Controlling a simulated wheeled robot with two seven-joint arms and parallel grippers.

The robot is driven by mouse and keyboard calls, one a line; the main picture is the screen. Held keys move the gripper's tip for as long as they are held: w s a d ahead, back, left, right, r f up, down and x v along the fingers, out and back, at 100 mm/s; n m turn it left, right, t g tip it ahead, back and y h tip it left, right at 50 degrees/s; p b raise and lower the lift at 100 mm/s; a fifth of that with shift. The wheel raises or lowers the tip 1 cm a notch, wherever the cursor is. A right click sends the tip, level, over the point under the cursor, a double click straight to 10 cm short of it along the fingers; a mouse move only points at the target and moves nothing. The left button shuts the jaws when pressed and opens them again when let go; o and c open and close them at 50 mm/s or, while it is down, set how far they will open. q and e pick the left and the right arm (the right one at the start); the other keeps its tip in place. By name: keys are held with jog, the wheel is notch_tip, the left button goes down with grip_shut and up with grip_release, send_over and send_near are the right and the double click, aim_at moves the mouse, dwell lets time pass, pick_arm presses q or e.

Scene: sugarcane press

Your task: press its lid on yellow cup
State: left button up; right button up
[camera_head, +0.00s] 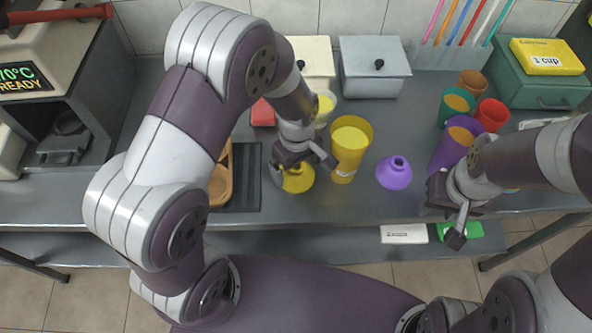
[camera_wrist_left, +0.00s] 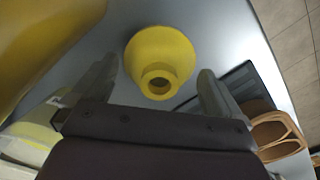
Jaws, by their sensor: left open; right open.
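The yellow cup (camera_head: 350,148) stands upright on the counter, filled with yellow liquid up near its rim. Its wall also fills the upper left of the left wrist view (camera_wrist_left: 35,45). A yellow funnel-shaped lid (camera_head: 298,180) lies on the counter left of the cup, its narrow neck up. In the left wrist view the lid (camera_wrist_left: 160,58) sits beyond and between the fingers, apart from them. My left gripper (camera_head: 305,170) is open and empty above the lid, partly hiding it. My right gripper (camera_head: 445,215) is open and empty near the counter's front edge at right.
A purple lid (camera_head: 395,173) stands right of the yellow cup. A purple cup (camera_head: 452,145) and several coloured cups stand near my right arm. A brown wooden holder (camera_head: 222,180) lies on a dark mat at left. Lidded grey box (camera_head: 375,75) stands behind.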

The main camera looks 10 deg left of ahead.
pick_arm(q)
jog(key=shift+f, duration=0.6)
jog(key=c, duration=0.6)
jog(key=shift+c, duration=0.2)
jog(key=shift+r, duration=0.1)
notch_tip(320, 180, up, 10)
